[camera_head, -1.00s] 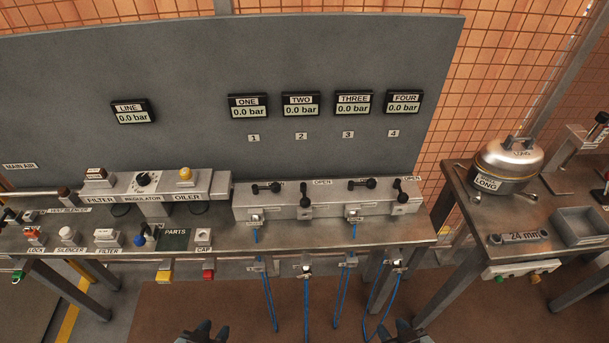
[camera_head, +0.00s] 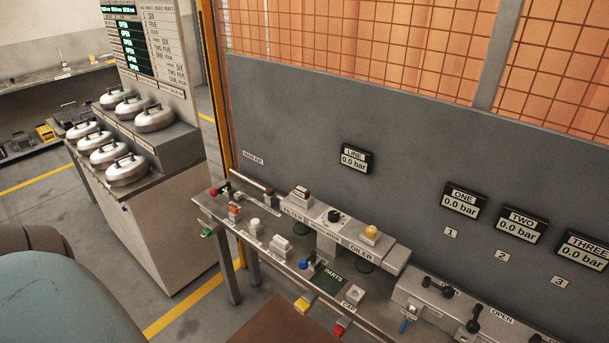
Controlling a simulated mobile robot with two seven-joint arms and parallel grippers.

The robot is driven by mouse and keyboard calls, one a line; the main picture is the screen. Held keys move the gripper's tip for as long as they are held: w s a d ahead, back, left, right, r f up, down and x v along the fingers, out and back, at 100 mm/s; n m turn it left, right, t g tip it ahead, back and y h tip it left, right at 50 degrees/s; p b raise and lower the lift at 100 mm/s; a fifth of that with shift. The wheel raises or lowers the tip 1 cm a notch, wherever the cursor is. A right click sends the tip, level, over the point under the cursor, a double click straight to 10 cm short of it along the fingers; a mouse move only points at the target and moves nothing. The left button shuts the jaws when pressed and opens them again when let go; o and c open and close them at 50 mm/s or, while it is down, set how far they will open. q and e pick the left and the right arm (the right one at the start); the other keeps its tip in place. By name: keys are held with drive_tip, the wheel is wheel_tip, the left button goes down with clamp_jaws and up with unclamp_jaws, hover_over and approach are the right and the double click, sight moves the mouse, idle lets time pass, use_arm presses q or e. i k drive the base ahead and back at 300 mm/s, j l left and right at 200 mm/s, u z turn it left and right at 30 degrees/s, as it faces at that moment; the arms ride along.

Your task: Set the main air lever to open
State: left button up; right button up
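The main air label (camera_head: 253,157) is on the grey back panel above the left end of the bench. Below it, at the bench's left end, is a small valve fitting with a red knob (camera_head: 213,192) and a dark part beside it, joined to a brown-capped pipe (camera_head: 250,183). The red knob looks like the main air lever, but it is too small to tell its position. The line gauge (camera_head: 354,158) reads 0.0 bar. Neither of my grippers is in view.
The filter, regulator and oiler unit (camera_head: 333,228) stands right of the valve, with small parts along the bench's front edge. A cabinet (camera_head: 155,225) with several silver lidded pots stands left, across a floor gap. A large rounded shape fills the lower left.

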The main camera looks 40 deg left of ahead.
sight(214, 192)
drive_tip(key=u, duration=1.9)
drive_tip(key=i+j+z, duration=0.1)
drive_tip(key=z, duration=0.3)
drive_tip(key=i+j+z, duration=0.15)
drive_tip(key=z, duration=0.25)
drive_tip(key=i+j+z, duration=0.1)
drive_tip(key=z, duration=0.3)
drive_tip(key=i+j+z, duration=0.15)
drive_tip(key=j, duration=0.2)
drive_tip(key=j+z, duration=0.15)
drive_tip(key=j, duration=0.2)
drive_tip(key=i+j+z, duration=0.15)
drive_tip(key=j, duration=0.7)
drive_tip(key=i+j, duration=0.15)
drive_tip(key=j, duration=0.3)
